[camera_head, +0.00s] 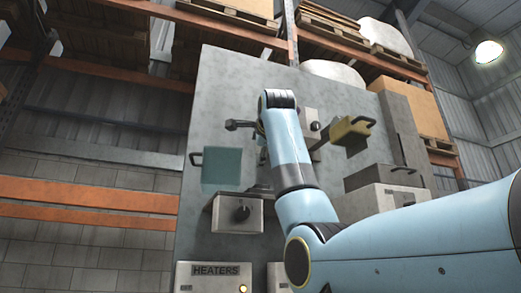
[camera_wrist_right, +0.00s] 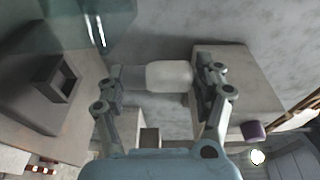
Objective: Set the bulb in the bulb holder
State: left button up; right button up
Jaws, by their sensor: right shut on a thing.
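The bulb (camera_wrist_right: 168,77) is in the right wrist view, with a pale, rounded glass body and a narrower grey end on the left. My right gripper (camera_wrist_right: 160,88) is shut on it, and the bulb lies crosswise between the fingers. In the head view my right arm reaches up in front of the grey panel; its wrist and forearm hide the bulb and much of the gripper. I cannot pick out the bulb holder for certain. My left gripper is not in view.
A HEATERS box (camera_head: 213,275) is below. In the wrist view, a recessed box (camera_wrist_right: 50,90) is left.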

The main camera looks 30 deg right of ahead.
jog(key=shift+f+b, duration=2.05)
jog(key=shift+f, duration=0.7)
jog(key=o, duration=1.3)
jog(key=shift+o, duration=0.2)
jog(key=v, duration=1.2)
